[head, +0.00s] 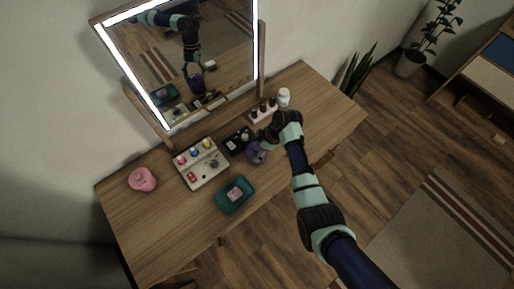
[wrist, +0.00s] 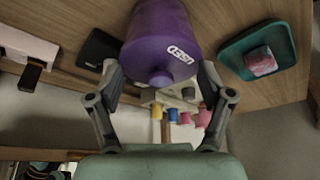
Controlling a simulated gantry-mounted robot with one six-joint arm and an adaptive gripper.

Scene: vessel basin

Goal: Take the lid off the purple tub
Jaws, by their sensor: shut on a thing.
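The purple tub (head: 257,156) stands near the middle of the wooden table, partly hidden by my arm in the head view. In the wrist view the tub (wrist: 158,25) shows large, with a white "USED" label on it. Its lid (wrist: 150,68), also purple with a small round knob, faces the camera. My gripper (wrist: 160,74) has one finger on each side of the lid end and is shut on it. In the head view my gripper (head: 264,143) is over the tub. I cannot tell whether there is a gap between lid and tub.
A pale board (head: 189,181) with coloured knobs and a pink lump (head: 142,179) lie left. A black box (head: 238,140), small bottles (head: 262,112) and a lit mirror (head: 190,60) stand behind.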

